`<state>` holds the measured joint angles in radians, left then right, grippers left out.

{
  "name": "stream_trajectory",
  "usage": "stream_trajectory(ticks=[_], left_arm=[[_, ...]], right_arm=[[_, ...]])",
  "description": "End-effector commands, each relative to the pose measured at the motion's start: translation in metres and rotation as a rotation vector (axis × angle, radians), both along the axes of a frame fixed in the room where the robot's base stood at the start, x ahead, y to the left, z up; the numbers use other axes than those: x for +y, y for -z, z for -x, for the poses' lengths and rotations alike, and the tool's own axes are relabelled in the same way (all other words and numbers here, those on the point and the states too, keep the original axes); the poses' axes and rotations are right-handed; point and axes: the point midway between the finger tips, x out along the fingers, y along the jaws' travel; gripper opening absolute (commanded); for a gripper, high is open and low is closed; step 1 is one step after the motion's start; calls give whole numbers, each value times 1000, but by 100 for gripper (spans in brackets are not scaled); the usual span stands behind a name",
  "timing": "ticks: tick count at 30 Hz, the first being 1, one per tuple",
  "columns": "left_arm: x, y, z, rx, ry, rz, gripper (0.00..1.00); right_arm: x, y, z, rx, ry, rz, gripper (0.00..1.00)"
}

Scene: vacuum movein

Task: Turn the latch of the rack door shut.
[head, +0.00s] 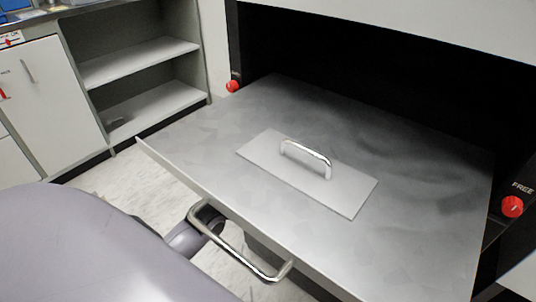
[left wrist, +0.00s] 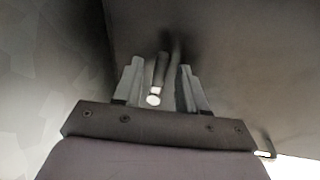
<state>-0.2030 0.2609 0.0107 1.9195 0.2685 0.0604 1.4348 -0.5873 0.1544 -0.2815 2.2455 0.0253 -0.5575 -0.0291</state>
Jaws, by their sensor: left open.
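A flat metal panel (head: 400,180), which looks like the rack door, extends level from the black rack opening (head: 370,70). A plate with a chrome handle (head: 310,158) lies on it. A bar handle (head: 240,255) hangs at its front edge. Two red knobs flank the opening, one at left (head: 232,86) and one at right (head: 512,207) marked FREE. My left gripper (head: 208,225) is below the panel's front edge, by the bar handle's left end, partly hidden. In the left wrist view its fingers (left wrist: 158,85) are open, with a dark bar with a bright end (left wrist: 154,98) between them.
White cabinets and open shelves (head: 140,60) stand at the back left. The pale floor (head: 105,200) is clear between them and the panel. My purple-grey arm fills the lower left. The rack's white front is above the opening.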

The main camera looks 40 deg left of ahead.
Motion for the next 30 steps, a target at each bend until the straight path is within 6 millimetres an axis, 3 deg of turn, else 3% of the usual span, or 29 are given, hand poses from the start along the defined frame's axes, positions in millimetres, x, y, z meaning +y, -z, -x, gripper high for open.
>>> stream_trajectory(ticks=[1,4,5,17,30], left_arm=[[0,0,0,0,0,0,38],[0,0,0,0,0,0,5],[0,0,0,0,0,0,0],[1,1,0,-4,0,-44,0],[8,12,0,-28,0,-369,0]], right_arm=[[0,-1,0,-1,-1,-1,35],[0,-1,0,-2,-1,-1,35],[0,-1,0,-2,-1,-1,35],[0,-5,0,-4,-1,7,35],[-12,-1,3,38,28,16,35]])
